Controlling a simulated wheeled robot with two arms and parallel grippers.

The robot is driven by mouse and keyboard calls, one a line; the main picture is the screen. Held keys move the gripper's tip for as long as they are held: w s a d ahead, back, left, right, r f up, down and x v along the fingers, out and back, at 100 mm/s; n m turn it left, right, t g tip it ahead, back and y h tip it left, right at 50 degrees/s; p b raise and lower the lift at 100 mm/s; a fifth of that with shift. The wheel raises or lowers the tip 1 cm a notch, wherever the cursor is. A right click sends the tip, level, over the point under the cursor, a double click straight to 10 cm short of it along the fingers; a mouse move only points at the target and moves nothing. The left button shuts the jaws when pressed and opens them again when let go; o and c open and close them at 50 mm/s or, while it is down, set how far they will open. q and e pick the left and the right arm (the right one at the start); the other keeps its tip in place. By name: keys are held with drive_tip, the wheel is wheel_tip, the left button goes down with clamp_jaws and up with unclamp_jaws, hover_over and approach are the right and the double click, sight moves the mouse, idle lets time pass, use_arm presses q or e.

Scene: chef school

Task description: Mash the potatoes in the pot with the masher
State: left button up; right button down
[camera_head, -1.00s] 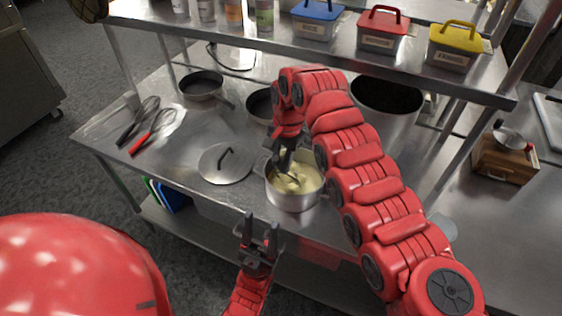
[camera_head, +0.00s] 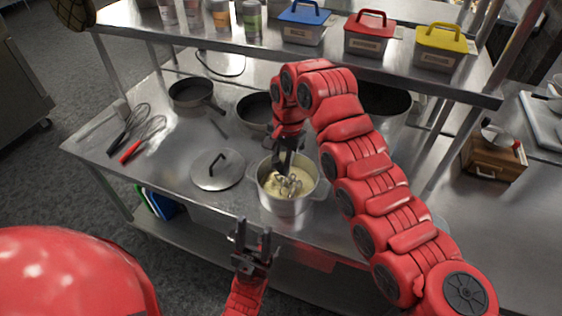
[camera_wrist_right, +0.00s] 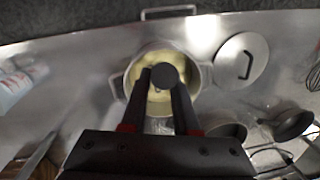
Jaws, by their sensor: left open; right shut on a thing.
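The steel pot (camera_head: 287,206) stands near the front edge of the metal table, with pale yellow potato (camera_head: 300,176) inside. My right gripper (camera_head: 286,152) is above the pot, shut on the masher (camera_head: 288,184), whose wire head is down in the pot at the potato. In the right wrist view the pot (camera_wrist_right: 203,76) lies under the gripper (camera_wrist_right: 165,84), and the round end of the masher handle (camera_wrist_right: 164,75) shows between the fingers. The masher head is hidden there. My left gripper (camera_head: 251,240) is open and empty, in front of the table edge, below the pot.
A lid (camera_head: 218,170) lies left of the pot. Two dark pans (camera_head: 190,92) stand behind, and whisks (camera_head: 142,139) lie at the left. A large dark pot (camera_head: 384,104) is behind my right arm. A shelf (camera_head: 290,52) with containers crosses above.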

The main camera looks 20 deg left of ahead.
sight(281, 172)
drive_tip(key=shift+f+b, duration=1)
drive_tip(key=shift+f, duration=0.75)
drive_tip(key=shift+r, duration=0.1)
drive_tip(key=w+r+p, duration=0.1)
drive_tip(key=p, duration=0.1)
drive_tip(key=a+r+p, duration=0.1)
drive_tip(key=p, duration=0.1)
drive_tip(key=w+r+p, duration=0.1)
drive_tip(key=r+p, duration=0.1)
drive_tip(key=shift+w+a, duration=0.2)
drive_tip(key=shift+w, duration=0.1)
drive_tip(key=shift+f, duration=0.1)
wheel_tip(281, 172, down, 4)
drive_tip(key=shift+w+a+r+b, duration=0.1)
drive_tip(key=shift+b, duration=0.8)
